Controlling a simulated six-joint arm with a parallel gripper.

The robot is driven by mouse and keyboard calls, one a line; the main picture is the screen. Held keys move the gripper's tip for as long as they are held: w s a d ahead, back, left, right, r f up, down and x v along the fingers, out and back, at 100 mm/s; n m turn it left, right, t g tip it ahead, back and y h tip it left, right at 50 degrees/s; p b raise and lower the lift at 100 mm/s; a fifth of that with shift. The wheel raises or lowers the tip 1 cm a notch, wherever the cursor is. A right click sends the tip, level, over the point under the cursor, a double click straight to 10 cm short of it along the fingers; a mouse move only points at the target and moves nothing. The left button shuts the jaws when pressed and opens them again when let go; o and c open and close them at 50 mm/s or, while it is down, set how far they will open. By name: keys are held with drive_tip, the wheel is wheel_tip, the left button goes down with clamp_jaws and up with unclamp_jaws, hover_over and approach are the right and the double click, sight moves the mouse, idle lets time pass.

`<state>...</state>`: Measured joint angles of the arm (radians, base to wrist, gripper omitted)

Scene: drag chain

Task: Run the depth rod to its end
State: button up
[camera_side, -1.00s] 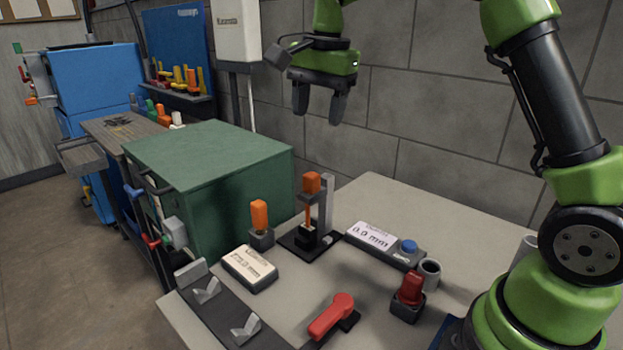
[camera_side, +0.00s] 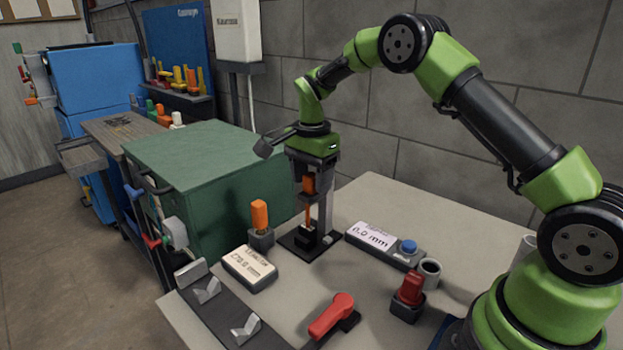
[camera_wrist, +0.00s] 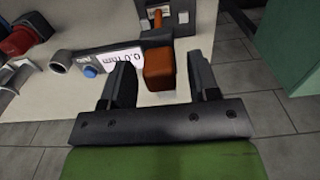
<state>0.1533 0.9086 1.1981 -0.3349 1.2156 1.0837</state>
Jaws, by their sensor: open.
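The depth rod has an orange block handle (camera_side: 309,185) on a thin orange stem above a black base (camera_side: 308,240), beside a grey upright post (camera_side: 325,205). My gripper (camera_side: 309,190) points down at the handle, its fingers on either side of it. In the wrist view the orange handle (camera_wrist: 160,71) lies between the two open fingers of my gripper (camera_wrist: 160,85), with a gap visible at each side. A display (camera_side: 370,236) beside the rod reads 0.0 mm and has a blue button (camera_side: 407,246).
A second orange-handled block (camera_side: 260,218) and a label plate (camera_side: 249,267) stand left of the rod. A red knob (camera_side: 410,290), a grey cup (camera_side: 430,270) and a red lever (camera_side: 332,316) are in front. A green cabinet (camera_side: 205,165) stands close behind left.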

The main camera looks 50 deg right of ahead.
drive_tip(key=shift+f, duration=0.3)
clamp_jaws()
drive_tip(key=shift+r, duration=1.9)
unclamp_jaws()
